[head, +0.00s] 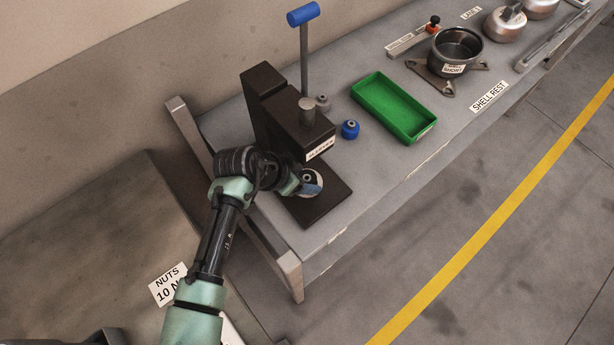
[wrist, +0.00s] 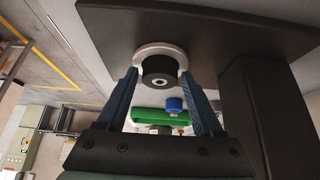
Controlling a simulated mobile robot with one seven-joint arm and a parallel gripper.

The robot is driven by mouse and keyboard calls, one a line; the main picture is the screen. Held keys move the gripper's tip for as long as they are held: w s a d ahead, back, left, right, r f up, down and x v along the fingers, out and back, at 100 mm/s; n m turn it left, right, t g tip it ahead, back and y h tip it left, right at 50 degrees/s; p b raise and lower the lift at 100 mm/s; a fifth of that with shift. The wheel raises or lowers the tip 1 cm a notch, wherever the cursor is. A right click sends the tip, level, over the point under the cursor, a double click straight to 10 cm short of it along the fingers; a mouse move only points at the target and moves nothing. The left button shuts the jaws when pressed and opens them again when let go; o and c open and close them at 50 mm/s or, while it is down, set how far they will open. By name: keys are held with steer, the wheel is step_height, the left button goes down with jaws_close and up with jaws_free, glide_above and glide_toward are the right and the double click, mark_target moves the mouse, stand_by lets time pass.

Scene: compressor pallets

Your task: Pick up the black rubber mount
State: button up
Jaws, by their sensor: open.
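The black rubber mount (wrist: 159,71) is a short dark cylinder with a small pale centre. It sits on a pale ring at the dark base plate (wrist: 205,28) of the bench press. My gripper (wrist: 158,78) is open, with one blue finger on each side of the mount. Gaps show between the fingers and the mount, and the wrist view appears upside down. In the head view my gripper (head: 303,184) is low at the press's front plate (head: 318,208). The pale ring (head: 313,182) shows there, with the mount partly hidden by my gripper.
The dark press body (head: 268,110) and its blue-ended lever (head: 304,13) rise behind my gripper. A blue part (head: 350,129) and a grey part (head: 323,103) stand right of it. A green tray (head: 395,106) looks empty. A metal shell (head: 456,50) stands farther right.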

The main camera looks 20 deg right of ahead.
jaws_close()
stand_by(0.3)
steer(key=shift+a+r, duration=0.15)
